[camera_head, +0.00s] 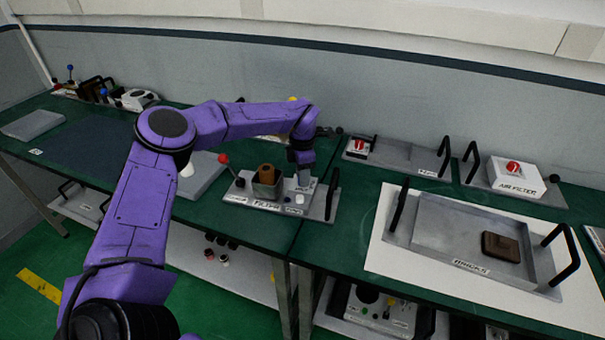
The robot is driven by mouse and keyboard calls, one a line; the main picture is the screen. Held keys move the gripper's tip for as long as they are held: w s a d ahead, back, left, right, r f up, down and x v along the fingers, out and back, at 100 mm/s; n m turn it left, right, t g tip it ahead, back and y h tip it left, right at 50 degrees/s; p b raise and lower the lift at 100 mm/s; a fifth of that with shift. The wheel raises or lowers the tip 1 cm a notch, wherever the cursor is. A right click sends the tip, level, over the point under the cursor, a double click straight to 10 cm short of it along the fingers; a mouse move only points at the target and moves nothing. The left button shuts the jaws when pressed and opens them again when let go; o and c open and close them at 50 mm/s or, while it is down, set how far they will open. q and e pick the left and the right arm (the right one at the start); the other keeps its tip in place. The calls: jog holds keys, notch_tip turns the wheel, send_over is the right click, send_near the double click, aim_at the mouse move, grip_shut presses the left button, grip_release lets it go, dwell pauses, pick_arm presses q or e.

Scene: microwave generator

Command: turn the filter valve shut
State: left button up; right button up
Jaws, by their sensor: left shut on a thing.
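The filter station is a grey metal plate (318,208) with black handles and a "FILTER" label on the green bench, in the middle of the head view. On it stand a metal box (267,186) with a brown block in it and a lever with a red ball (223,158). My left gripper (301,178) points down at the right part of this station, behind a small white part (299,197). It is shut on the filter valve, which the fingers hide almost wholly. How far the valve is turned cannot be seen. My right gripper is out of view.
To the right, a grey tray (440,225) with black handles holds a brown block (501,247). Behind it stand an air filter box (516,178) with a red knob and another plate with a red-knobbed box (359,148). A black handle (333,194) rises close right of my left gripper.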

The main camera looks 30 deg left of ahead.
pick_arm(q)
jog(key=shift+s+d+f+m, duration=0.1)
jog(key=shift+d+f+m, duration=0.1)
jog(key=shift+m, duration=0.2)
jog(key=o, duration=0.9)
jog(key=shift+o, duration=0.7)
jog(key=shift+w, duration=0.2)
notch_tip(320, 180, up, 11)
jog(key=b, duration=0.2)
jog(key=shift+f, duration=0.2)
jog(key=shift+a, duration=0.1)
jog(key=shift+f, duration=0.1)
